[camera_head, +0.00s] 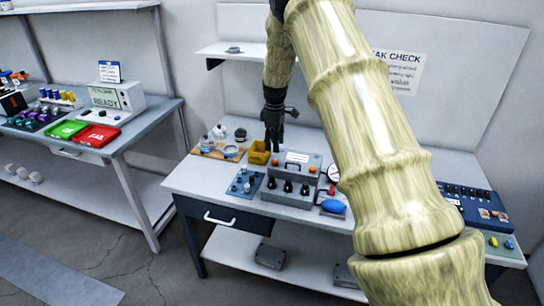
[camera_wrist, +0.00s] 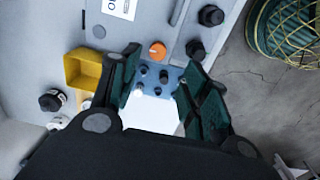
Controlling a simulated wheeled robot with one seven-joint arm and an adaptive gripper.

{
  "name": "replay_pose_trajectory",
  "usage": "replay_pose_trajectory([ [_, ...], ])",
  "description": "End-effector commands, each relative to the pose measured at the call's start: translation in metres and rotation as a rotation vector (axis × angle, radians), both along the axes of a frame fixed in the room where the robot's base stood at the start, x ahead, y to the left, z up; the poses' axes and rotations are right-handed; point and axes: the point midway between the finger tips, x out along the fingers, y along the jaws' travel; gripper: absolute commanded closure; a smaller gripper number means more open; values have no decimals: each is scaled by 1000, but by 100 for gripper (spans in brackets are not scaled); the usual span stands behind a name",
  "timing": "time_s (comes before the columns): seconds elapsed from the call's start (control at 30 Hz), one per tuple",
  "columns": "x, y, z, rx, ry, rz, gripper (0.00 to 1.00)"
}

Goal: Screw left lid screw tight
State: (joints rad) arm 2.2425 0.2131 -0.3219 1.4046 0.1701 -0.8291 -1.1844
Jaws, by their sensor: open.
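A grey box (camera_head: 292,172) with a white label and black knobs stands on the bench; I take it as the lidded unit. Its black front knobs also show in the wrist view (camera_wrist: 210,15). An orange knob (camera_wrist: 157,50) lies at its near edge there. I cannot tell which part is the left lid screw. A blue plate (camera_head: 245,183) with small dark knobs sits left of the box; it also shows between my fingers in the wrist view (camera_wrist: 158,78). My gripper (camera_head: 272,142) is open and empty, pointing down above the bench behind the box.
A yellow bin (camera_head: 259,153) stands behind the blue plate. A wooden tray (camera_head: 213,150) with small parts lies further left. A gauge (camera_head: 333,173) and a blue oval object (camera_head: 332,206) are at the box's right. My arm hides part of the bench's right side.

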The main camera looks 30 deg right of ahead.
Motion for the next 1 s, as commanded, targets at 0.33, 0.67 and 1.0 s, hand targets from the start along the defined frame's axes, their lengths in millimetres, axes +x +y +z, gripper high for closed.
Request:
replay_pose_trajectory([
  [0.33,4,0,-53,-1,7,0,54],
  [0.67,6,1,-80,-1,4,1,54],
  [1.0,6,1,-83,0,4,1,54],
])
